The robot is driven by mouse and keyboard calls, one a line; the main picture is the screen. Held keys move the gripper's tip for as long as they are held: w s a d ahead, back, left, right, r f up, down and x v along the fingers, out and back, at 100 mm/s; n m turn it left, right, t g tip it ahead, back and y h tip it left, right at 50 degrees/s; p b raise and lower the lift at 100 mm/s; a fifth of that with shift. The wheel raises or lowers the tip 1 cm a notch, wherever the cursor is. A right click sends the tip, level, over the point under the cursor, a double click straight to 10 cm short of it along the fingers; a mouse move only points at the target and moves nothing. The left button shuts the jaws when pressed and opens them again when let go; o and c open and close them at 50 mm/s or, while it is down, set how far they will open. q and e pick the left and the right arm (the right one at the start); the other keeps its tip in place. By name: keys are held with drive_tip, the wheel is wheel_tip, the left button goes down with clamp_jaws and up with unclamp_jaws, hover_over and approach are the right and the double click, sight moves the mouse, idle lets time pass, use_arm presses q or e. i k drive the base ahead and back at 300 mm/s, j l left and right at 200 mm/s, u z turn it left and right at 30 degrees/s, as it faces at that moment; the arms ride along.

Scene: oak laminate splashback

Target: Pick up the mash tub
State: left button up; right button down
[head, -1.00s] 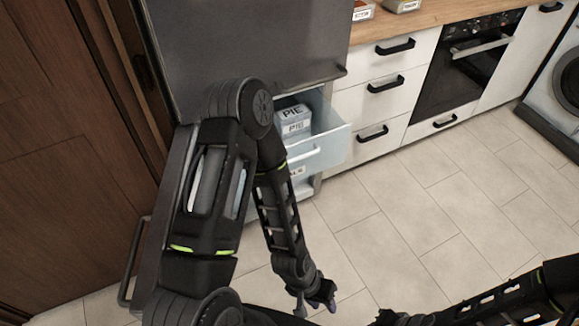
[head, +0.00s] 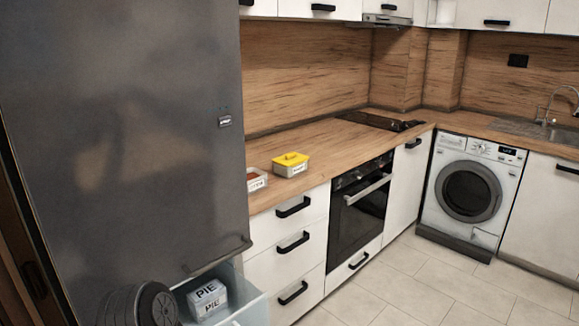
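A small tub with a yellow lid (head: 291,159) stands on the wooden worktop near the fridge. Its front label is too small to read. To its left is a second small container with a reddish-brown top (head: 256,178), partly hidden by the fridge's edge; its label is also unreadable. I cannot tell which of them, if either, is the mash tub. White boxes marked PIE (head: 207,298) sit in the open drawer low down. Neither of my grippers is in view; only a dark joint of my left arm shows at the bottom left.
The tall grey fridge-freezer (head: 130,130) fills the left side, with its lower drawer (head: 250,306) pulled out. The worktop (head: 330,140) is clear between the yellow-lidded tub and the hob (head: 380,121). The tiled floor (head: 410,285) before the oven is free.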

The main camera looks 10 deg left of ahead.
sight(287, 172)
drive_tip(key=i+l+z, duration=0.1)
drive_tip(key=i+z, duration=1.1)
drive_tip(key=i, duration=0.5)
drive_tip(key=i+u, duration=0.2)
drive_tip(key=u, duration=0.2)
drive_tip(key=i+u, duration=0.2)
drive_tip(key=u, duration=0.2)
drive_tip(key=i+l+u, duration=0.15)
drive_tip(key=u, duration=0.25)
